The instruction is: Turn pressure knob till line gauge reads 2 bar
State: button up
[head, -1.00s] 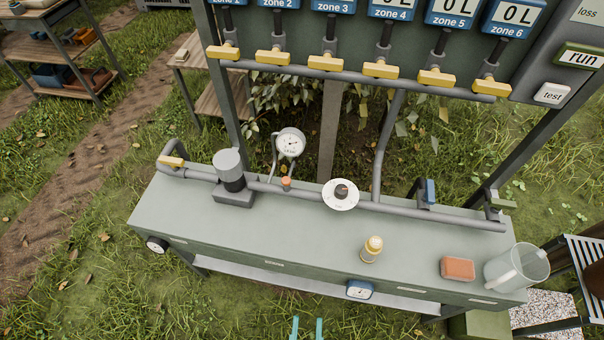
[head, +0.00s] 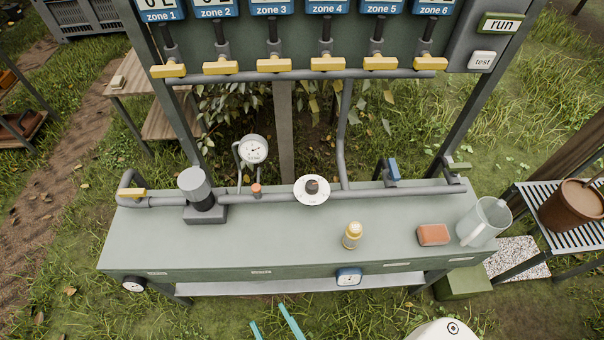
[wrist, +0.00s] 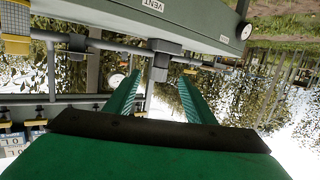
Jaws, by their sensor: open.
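The knob (head: 312,186) is dark and sits on a round white dial plate on the grey pipe along the bench. A round white-faced gauge (head: 253,149) stands on the pipe left of it; its needle shows, but the reading is too small to tell. My gripper (head: 272,325) is at the bottom edge of the head view, in front of the bench and well apart from the knob. Its two teal fingers are open and empty. In the upside-down wrist view, my gripper (wrist: 157,90) points toward the bench and pipework.
The bench (head: 200,252) carries a grey cylinder unit (head: 200,195), a yellow-capped bottle (head: 352,235), an orange block (head: 433,235) and a clear jug (head: 484,222). Yellow zone valves (head: 274,65) hang above.

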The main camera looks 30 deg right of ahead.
jog(key=w+d+f+m+h, duration=0.2)
jog(key=w+d+h, duration=0.1)
jog(key=w+d, duration=0.8)
jog(key=m+h, duration=0.4)
jog(key=h, duration=0.1)
send_near(313, 190)
jog(key=x, duration=0.5)
jog(key=shift+w+d, duration=0.15)
jog(key=shift+x, duration=5.25)
jog(key=c, duration=1)
jog(key=shift+a, duration=0.2)
